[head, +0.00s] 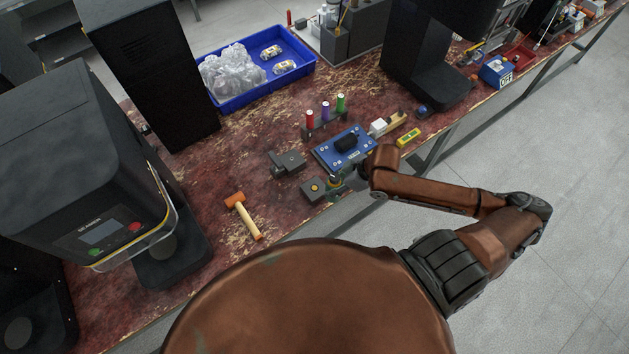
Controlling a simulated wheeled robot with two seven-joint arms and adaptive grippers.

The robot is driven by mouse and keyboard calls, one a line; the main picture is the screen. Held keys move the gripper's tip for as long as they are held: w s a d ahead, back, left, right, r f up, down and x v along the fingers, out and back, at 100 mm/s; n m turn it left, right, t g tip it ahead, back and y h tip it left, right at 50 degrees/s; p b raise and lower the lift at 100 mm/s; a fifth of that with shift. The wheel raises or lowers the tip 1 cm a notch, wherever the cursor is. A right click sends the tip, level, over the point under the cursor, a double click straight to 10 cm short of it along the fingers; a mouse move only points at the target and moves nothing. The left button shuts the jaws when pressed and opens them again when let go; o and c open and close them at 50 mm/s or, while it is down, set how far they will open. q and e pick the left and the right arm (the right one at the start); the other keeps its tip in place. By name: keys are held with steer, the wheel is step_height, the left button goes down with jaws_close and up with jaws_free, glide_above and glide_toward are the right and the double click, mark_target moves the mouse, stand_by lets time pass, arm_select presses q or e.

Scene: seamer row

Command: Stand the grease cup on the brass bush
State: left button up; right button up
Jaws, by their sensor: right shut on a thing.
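A small brass-coloured round piece, which I take for the brass bush (314,187), sits in the top of a dark grey block near the table's front edge. My right gripper (338,184) is just right of that block, low over the table edge. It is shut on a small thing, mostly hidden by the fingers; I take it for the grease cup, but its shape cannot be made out. It seems to be beside the bush, not over it; whether it touches the block I cannot tell. My left gripper is not in view.
A blue board with a black part (330,154) lies just behind my right gripper. Another grey block (287,162) is behind the bush block. A hammer (242,215) lies to the left. A yellow level (408,138) and a rack of coloured pieces (326,122) are farther back.

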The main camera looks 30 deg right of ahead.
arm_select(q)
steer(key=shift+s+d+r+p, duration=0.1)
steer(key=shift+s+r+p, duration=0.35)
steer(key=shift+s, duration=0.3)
arm_select(e)
steer(key=shift+w+a+f, duration=0.15)
steer(key=shift+w+f, duration=1.8)
steer(key=shift+f, duration=0.05)
steer(key=shift+w+a+f, duration=0.15)
steer(key=shift+w+f, duration=1.8)
steer(key=shift+f, duration=0.05)
steer(key=shift+w+a+f, duration=0.15)
steer(key=shift+w+f, duration=1.8)
steer(key=shift+f, duration=0.05)
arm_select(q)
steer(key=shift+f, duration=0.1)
arm_select(e)
steer(key=o, duration=1.4)
steer(key=shift+f, duration=0.1)
steer(key=shift+c, duration=0.2)
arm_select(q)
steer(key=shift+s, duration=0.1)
arm_select(e)
steer(key=v, duration=1.2)
